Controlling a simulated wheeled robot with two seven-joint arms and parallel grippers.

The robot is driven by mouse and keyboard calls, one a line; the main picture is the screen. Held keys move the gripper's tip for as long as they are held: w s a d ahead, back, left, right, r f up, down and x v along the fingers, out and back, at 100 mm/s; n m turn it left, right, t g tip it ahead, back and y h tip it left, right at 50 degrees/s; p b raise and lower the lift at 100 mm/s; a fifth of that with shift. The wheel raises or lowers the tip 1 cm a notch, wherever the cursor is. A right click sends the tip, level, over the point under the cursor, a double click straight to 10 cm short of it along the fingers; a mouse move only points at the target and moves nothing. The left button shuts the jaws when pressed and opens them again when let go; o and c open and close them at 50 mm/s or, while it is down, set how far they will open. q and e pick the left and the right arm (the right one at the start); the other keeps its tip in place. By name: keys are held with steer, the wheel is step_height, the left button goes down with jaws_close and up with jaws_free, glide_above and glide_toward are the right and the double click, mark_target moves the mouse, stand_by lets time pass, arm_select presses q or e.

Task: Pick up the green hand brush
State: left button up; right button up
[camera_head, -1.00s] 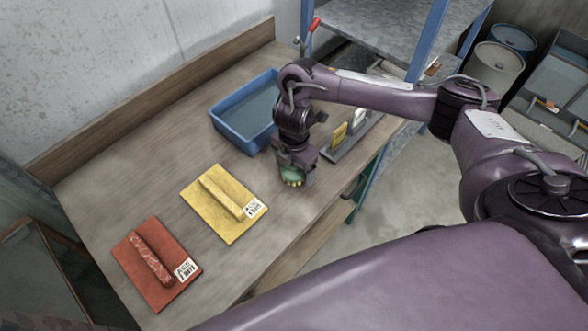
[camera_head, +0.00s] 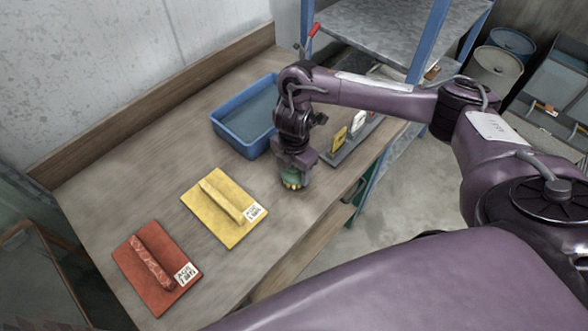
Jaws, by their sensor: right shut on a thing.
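My left gripper is not in view.
The wooden workbench (camera_head: 150,190) carries a yellow board (camera_head: 212,218), a red board (camera_head: 137,275) and a blue tray (camera_head: 222,133). A grey holder (camera_head: 340,157) with upright tools stands close right of my gripper. A blue-framed shelf (camera_head: 413,40) stands behind.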

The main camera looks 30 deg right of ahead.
step_height(320, 180, up, 19)
steer(key=p, duration=0.4)
steer(key=shift+r+p, duration=0.2)
steer(key=shift+p, duration=0.1)
steer(key=o, duration=0.3)
steer(key=shift+c, duration=0.8)
steer(key=shift+w+a, duration=0.1)
